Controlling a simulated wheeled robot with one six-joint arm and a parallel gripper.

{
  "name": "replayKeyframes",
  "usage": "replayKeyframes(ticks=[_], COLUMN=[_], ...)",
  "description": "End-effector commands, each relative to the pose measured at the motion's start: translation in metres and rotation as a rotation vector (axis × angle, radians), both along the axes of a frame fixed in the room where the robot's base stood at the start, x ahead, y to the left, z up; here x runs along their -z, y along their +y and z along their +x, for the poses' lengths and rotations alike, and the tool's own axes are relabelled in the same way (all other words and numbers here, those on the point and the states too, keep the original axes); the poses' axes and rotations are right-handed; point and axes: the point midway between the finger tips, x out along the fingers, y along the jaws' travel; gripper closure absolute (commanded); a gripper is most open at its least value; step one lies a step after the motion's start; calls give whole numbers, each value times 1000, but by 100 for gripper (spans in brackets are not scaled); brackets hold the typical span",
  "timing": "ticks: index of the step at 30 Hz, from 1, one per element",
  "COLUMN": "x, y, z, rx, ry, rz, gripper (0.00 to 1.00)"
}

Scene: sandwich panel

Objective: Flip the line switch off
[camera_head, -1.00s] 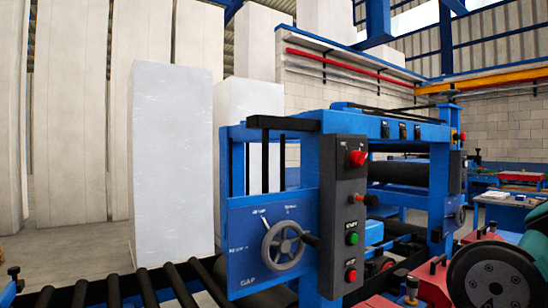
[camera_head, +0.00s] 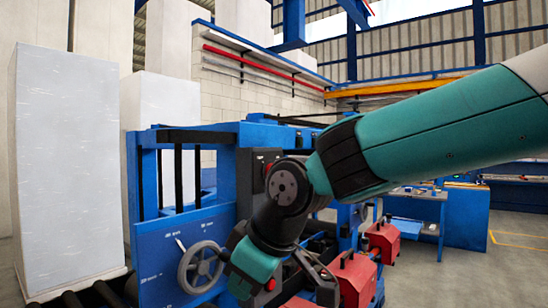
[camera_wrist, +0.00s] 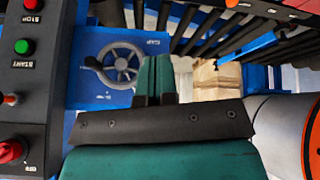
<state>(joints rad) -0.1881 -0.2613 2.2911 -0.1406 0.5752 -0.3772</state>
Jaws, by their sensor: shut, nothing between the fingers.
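The dark control box stands on the blue machine. In the wrist view it fills the left side, upside down. It carries a red rotary knob (camera_wrist: 10,151), a small switch with an orange-red tip (camera_wrist: 10,98), a green START button (camera_wrist: 22,46) and a red STOP button (camera_wrist: 33,5). I cannot read which one is the line switch. My gripper (camera_wrist: 155,62) is shut and empty, its teal fingers together, to the right of the box and apart from its controls in the picture. In the head view my arm hides most of the box.
A handwheel (camera_head: 200,267) on a blue plate (camera_head: 165,250) sits beside the box; it also shows beyond my fingers in the wrist view (camera_wrist: 118,66). Black rollers (camera_head: 75,299) lie at lower left. Red machine blocks (camera_head: 382,241) stand right of it. Tall white panel stacks (camera_head: 68,165) stand at left.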

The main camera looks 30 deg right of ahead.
Motion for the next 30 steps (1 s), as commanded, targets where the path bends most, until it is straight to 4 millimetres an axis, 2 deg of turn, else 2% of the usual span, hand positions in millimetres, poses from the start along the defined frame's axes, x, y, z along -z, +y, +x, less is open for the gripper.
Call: replayKeyframes(ticks=[1, 3, 6, 9, 10, 12, 15, 24, 30], x=[-50, -98, -157, -197, -204, -215, -218, -215, -204], y=[-20, -51, -91, -119, -125, -134, -137, -137, -143], z=[30, 62, 91, 104, 105, 108, 109, 110, 130], rx=[25, 58, 104, 141, 150, 161, 165, 164, 163], ry=[-109, -248, -390, -474, -487, -510, -518, -514, -509], rz=[-56, -155, -291, -395, -417, -451, -466, -464, -464], gripper=[100, 100, 100, 100, 100, 100, 100, 100, 100])
